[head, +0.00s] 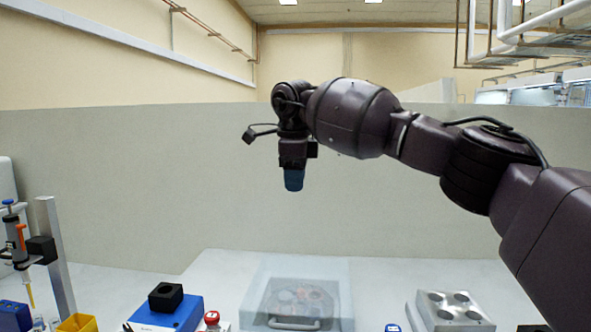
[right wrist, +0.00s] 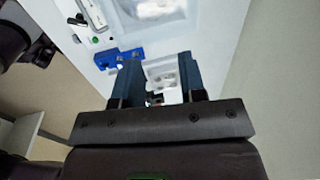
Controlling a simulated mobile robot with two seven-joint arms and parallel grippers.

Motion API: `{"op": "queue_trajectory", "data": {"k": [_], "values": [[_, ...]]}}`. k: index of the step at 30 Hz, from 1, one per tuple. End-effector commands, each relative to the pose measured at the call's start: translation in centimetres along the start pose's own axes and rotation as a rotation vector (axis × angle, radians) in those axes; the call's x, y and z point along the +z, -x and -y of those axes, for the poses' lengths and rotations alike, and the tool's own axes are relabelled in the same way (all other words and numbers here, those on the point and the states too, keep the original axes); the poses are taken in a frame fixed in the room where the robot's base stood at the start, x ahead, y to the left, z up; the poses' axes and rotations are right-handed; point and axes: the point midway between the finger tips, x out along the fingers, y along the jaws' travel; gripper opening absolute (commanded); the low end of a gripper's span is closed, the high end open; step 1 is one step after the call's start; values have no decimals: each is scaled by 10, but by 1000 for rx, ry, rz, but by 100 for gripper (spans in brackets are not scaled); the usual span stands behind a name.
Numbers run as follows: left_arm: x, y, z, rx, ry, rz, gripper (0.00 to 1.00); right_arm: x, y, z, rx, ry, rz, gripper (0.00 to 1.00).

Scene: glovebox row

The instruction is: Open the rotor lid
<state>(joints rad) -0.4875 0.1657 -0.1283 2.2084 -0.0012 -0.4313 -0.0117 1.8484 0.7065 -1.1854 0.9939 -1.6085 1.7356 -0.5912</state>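The rotor lid is a clear, see-through cover (head: 296,270) at the front middle of the white bench in the head view. It appears closed over a rotor with several round wells (head: 298,298), and a pale bar handle (head: 294,323) runs along its front. My right gripper (head: 293,182) hangs fingers-down well above and behind the lid, apart from it. In the right wrist view its two blue fingers (right wrist: 161,75) stand apart, with nothing gripped between them. My left gripper is not in view.
Left of the lid are a blue box (head: 170,318) with a black block (head: 166,296) and a red-capped vial (head: 212,318). A pipette stand (head: 55,255) is at far left. A metal block with wells (head: 452,310) stands right. The bench behind the lid looks clear up to the grey wall.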

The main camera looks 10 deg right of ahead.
Motion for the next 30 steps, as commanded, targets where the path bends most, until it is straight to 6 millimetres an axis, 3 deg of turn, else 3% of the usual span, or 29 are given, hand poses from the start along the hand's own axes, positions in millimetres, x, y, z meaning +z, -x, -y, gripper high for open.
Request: {"op": "queue_trajectory", "data": {"k": [11,30], "values": [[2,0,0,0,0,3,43,0,14,10,0,0,1,38],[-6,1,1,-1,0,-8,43,0,15,10,0,1,1,38]]}}
